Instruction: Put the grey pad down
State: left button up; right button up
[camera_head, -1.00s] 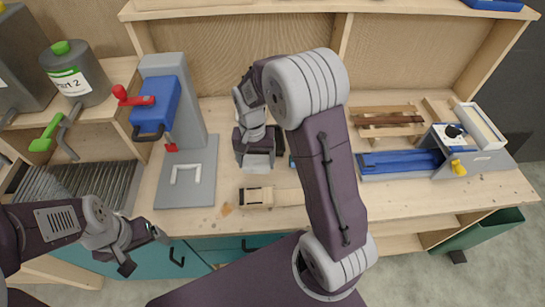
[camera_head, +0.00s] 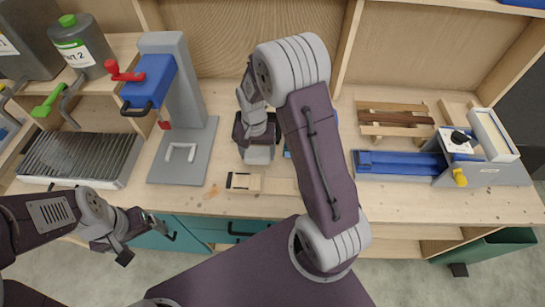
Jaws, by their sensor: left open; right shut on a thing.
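My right gripper (camera_head: 258,152) points down over the middle of the workbench, just behind a small wooden block. It is shut, with light grey showing at its fingers. I cannot separate the grey pad clearly from the grey fingers, and my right arm covers part of the area. My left gripper (camera_head: 140,234) is open and empty, in front of the bench's front edge at the lower left.
A blue and grey press (camera_head: 184,95) with a white U-shaped piece (camera_head: 181,152) on its base stands left. A ribbed metal tray (camera_head: 80,157) is further left. The wooden block (camera_head: 245,182) lies near the front edge. A blue-railed fixture (camera_head: 400,165) and wooden slats (camera_head: 396,120) are right.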

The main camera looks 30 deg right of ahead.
aim_at(272, 164)
jog(key=shift+s+d+f, duration=0.15)
jog(key=shift+d+f, duration=0.05)
jog(key=shift+f, duration=0.05)
jog(key=s+d+f, duration=0.1)
jog(key=d, duration=0.1)
jog(key=s+d+f, duration=0.1)
jog(key=shift+s+d+f, duration=0.1)
jog(key=shift+d+f, duration=0.25)
jog(key=shift+f, duration=0.05)
jog(key=shift+a, duration=0.15)
jog(key=shift+f, duration=0.15)
jog(key=o, duration=1.5)
jog(key=shift+c, duration=0.2)
